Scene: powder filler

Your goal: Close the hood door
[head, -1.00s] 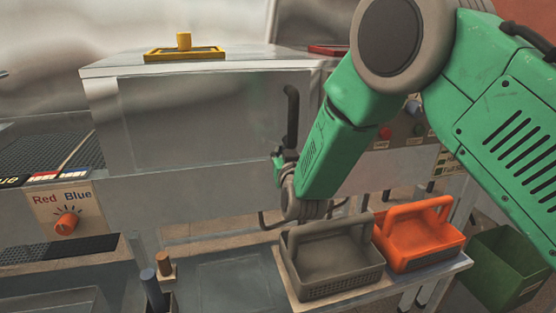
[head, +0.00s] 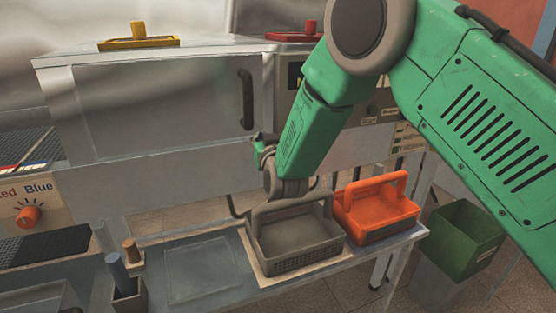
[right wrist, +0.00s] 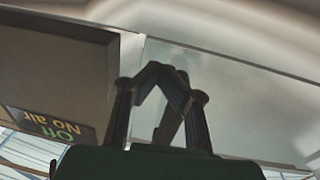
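The hood door (head: 160,105) is a greyish see-through panel on the front of the hood. Its black upright handle (head: 247,98) is near the right edge. The door looks level with the hood front, but I cannot tell whether it is fully shut. My right gripper (head: 264,150) is below and slightly right of the handle, apart from it and partly hidden by its arm. In the right wrist view the fingers (right wrist: 160,70) come together with nothing seen between them, and a pale panel (right wrist: 235,100) lies beyond. My left gripper is not in view.
A grey basket (head: 295,240) and an orange basket (head: 378,205) stand on the bench below my right arm. A green bin (head: 462,240) is at the right. A yellow-handled lid (head: 138,43) and a red one (head: 295,36) are on top.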

